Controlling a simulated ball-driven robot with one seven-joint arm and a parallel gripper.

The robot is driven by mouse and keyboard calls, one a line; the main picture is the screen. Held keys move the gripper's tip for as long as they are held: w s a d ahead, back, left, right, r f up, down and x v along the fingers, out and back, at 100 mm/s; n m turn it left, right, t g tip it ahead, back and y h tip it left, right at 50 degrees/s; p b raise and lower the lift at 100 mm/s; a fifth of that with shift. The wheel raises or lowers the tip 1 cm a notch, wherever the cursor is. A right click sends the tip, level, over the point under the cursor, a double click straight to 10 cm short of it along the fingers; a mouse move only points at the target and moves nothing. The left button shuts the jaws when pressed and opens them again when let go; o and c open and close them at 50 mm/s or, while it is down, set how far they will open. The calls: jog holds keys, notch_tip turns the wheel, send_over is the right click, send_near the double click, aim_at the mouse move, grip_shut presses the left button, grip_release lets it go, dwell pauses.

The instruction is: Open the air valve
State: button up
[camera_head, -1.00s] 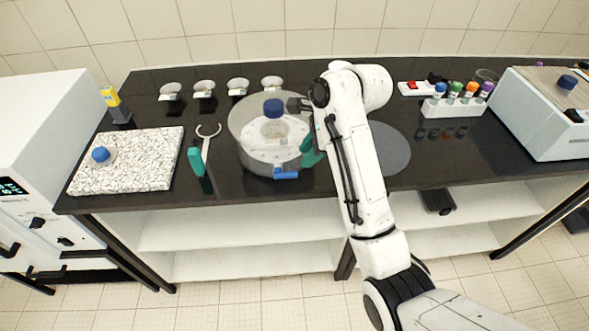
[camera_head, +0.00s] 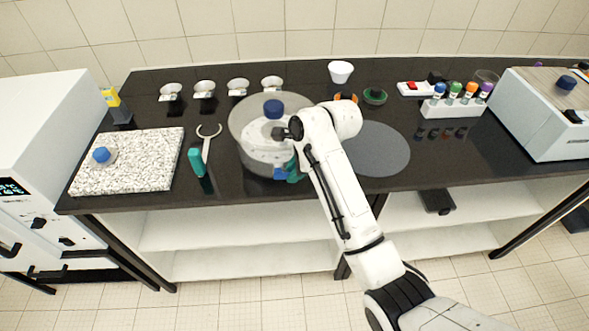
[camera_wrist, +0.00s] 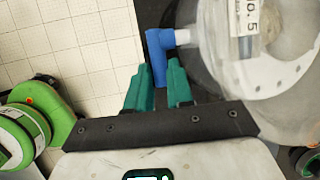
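The air valve (camera_wrist: 155,50) is a blue L-shaped piece on a pale stub at the side of a clear round vessel (camera_wrist: 215,50). In the head view the blue valve (camera_head: 279,173) shows at the vessel's front foot, partly hidden by my gripper. The vessel (camera_head: 240,140) has a blue knob (camera_head: 273,109) on its lid. My gripper (camera_wrist: 158,68) has teal fingers spread apart, with the lower end of the blue valve at the gap between their tips. I cannot tell whether they touch it. In the head view my gripper (camera_head: 292,170) is low beside the vessel.
A teal-handled tool (camera_head: 198,158) and a speckled slab (camera_head: 125,165) lie left of the vessel. A grey disc (camera_head: 380,150) lies to the right, with a rack of capped vials (camera_head: 450,107) beyond. Small dishes (camera_head: 204,87) and a white cup (camera_head: 340,70) stand behind.

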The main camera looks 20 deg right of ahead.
aim_at(276, 176)
grip_shut()
